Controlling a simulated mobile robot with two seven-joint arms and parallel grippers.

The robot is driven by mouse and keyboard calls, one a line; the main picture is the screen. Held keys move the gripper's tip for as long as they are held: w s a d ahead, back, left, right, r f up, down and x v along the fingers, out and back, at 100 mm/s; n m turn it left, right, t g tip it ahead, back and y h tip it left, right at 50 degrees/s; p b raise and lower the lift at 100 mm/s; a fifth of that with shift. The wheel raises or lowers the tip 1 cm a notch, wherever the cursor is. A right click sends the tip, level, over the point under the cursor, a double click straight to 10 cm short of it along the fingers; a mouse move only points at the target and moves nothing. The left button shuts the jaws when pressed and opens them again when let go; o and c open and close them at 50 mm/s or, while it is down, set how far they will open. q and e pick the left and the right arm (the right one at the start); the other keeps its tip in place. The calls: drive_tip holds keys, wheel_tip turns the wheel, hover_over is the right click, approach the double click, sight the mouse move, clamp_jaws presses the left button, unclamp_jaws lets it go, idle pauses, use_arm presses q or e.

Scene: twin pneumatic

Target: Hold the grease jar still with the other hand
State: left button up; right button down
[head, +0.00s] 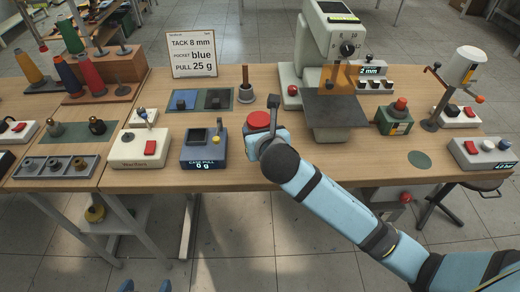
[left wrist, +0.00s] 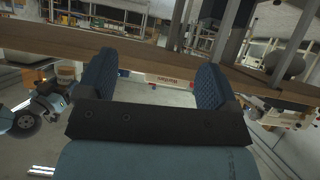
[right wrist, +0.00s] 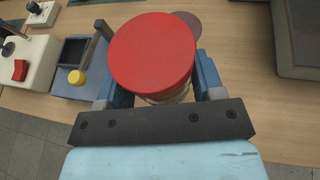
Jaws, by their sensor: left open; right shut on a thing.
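The grease jar (head: 259,121) stands on the front part of the wooden table with its round red lid on top. In the right wrist view the lid (right wrist: 152,50) fills the space between my fingers, and a strip of pale jar body shows under it. My right gripper (head: 263,134) is shut on the jar, one finger on each side. My left gripper (head: 147,286) shows only as two blue fingertips at the bottom edge of the head view, below the table front. In the left wrist view its fingers (left wrist: 154,78) are wide apart with nothing between them.
A blue pull gauge (head: 204,150) reading 0 g stands left of the jar, with a cream box (head: 143,147) beyond it. A pestle-like tool (head: 246,90) stands behind. A large press machine (head: 325,50) is behind right.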

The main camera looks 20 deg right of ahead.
drive_tip(key=shift+f+b, duration=0.65)
drive_tip(key=shift+f, duration=1.65)
drive_tip(key=shift+f, duration=0.1)
drive_tip(key=shift+c, duration=1.2)
unclamp_jaws()
